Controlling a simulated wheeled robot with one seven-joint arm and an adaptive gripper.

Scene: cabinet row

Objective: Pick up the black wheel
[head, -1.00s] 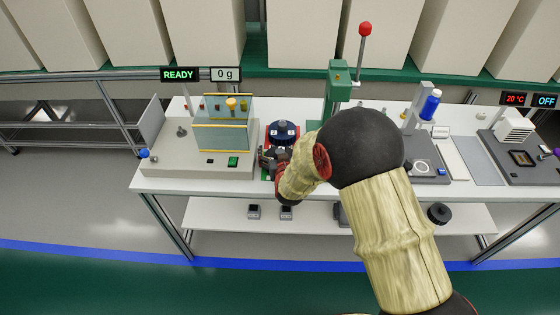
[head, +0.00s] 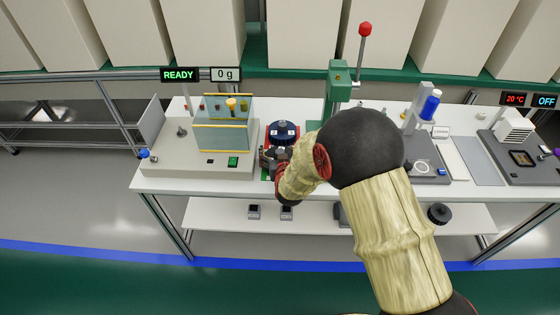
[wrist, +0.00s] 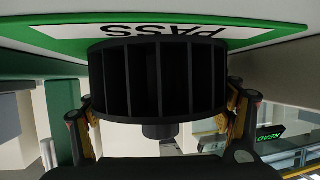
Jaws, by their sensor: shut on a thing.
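The black wheel (wrist: 160,80) fills the middle of the wrist view. It is a dark round body with upright ribs around its side and a small hub at its lower face. My gripper (wrist: 160,103) has one finger at each side of the wheel and is shut on it. A green-bordered white PASS plate (wrist: 262,30) lies right against the wheel in this view; I cannot tell whether they touch. In the head view my gripper (head: 270,158) is at the bench's front edge, right of the balance, and my arm hides much of it. The wheel is not clear there.
A dark blue round part (head: 283,131) sits in a red holder just behind my gripper. The balance (head: 190,150) with glass panels stands to the left, its displays reading READY and 0 g. A green press (head: 338,85) with a red-knobbed lever stands behind my arm.

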